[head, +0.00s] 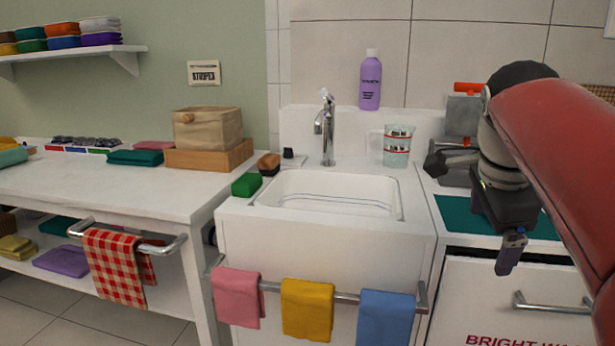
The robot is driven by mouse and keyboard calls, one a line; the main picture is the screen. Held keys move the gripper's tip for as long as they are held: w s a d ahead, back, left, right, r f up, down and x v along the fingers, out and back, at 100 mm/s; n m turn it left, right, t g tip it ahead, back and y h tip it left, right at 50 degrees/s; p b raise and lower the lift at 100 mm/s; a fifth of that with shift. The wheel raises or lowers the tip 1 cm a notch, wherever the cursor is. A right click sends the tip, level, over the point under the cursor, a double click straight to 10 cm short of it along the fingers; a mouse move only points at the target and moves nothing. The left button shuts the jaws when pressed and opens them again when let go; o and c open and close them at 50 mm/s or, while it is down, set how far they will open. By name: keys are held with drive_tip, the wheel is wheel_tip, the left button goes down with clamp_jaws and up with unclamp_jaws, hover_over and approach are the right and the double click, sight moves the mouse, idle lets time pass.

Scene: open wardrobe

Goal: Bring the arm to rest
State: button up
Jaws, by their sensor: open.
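My red arm (555,140) reaches in from the right edge and bends down at a dark wrist. My gripper (511,255) hangs at its end, pointing down, in front of the white cabinet to the right of the sink. It is open and I see nothing held in it. One finger shows plainly; the other is mostly hidden. The gripper appears in front of the edge of a teal mat (462,215) on the counter; its exact distance from the counter is hard to tell.
A grey device with a red handle (462,112) stands behind my wrist. A striped measuring jug (397,146) and purple bottle (370,82) stand behind the white sink (325,192). Towels hang on the front rail (268,286).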

drive_tip(key=s+a+f+n+t+y, duration=0.1)
drive_tip(key=s+a+f+n, duration=0.5)
drive_tip(key=f+n, duration=0.3)
drive_tip(key=s+a+f+n+t+y, duration=0.1)
drive_tip(key=s+a+f+n, duration=0.4)
drive_tip(key=f+n, duration=0.5)
drive_tip(key=shift+s+a+f+n+y, duration=0.35)
drive_tip(key=shift+s+f, duration=0.15)
drive_tip(key=shift+f, duration=0.2)
